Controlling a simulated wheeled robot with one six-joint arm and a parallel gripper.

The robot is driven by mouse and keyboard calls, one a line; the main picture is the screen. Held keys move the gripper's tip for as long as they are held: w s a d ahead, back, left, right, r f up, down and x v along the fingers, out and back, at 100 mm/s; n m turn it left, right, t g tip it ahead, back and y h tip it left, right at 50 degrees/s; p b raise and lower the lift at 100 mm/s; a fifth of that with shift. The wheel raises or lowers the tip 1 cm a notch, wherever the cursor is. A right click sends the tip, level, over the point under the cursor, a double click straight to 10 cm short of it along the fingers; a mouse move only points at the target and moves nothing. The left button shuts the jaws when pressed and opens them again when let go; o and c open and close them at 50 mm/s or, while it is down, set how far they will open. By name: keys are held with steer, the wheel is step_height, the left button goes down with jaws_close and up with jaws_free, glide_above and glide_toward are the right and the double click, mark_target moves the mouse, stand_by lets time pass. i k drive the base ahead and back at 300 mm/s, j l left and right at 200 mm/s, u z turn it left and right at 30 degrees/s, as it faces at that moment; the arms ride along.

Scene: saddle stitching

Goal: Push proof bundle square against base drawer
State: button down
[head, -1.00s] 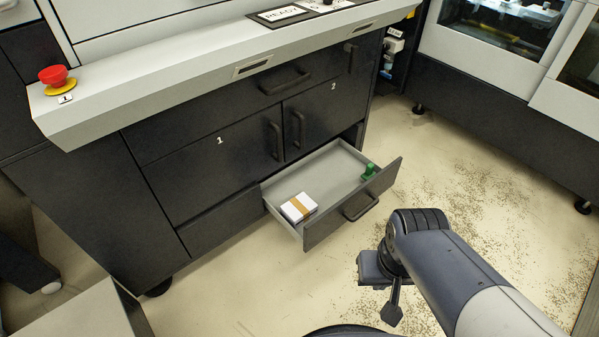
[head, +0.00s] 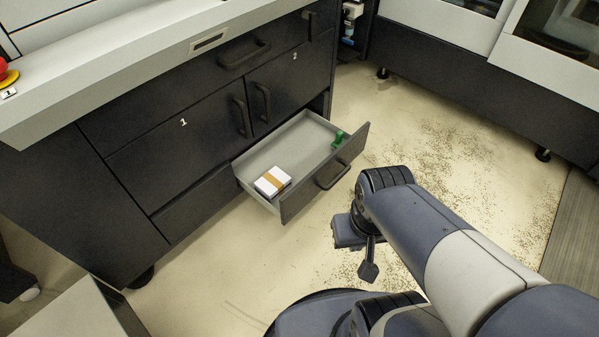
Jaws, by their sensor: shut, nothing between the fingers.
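The base drawer (head: 298,138) is pulled open at the bottom of the dark cabinet in the head view. The proof bundle (head: 272,181), a white block with a brown band, lies inside it in the near left corner, close to the drawer front. From here I cannot tell whether it touches the walls. My gripper (head: 369,270) is outside the drawer, to the right of its front and apart from it. It is shut and empty, pointing down, partly hidden by my own arm.
A green stamp-like object (head: 338,138) stands at the drawer's far right end. The drawer handle (head: 333,174) sticks out from the front. Cabinet doors (head: 252,110) with handles are above. The floor (head: 440,170) around my arm is clear apart from scattered specks.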

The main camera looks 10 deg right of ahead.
mark_target(273, 183)
steer(key=i+u, duration=0.2)
steer(key=i, duration=0.75)
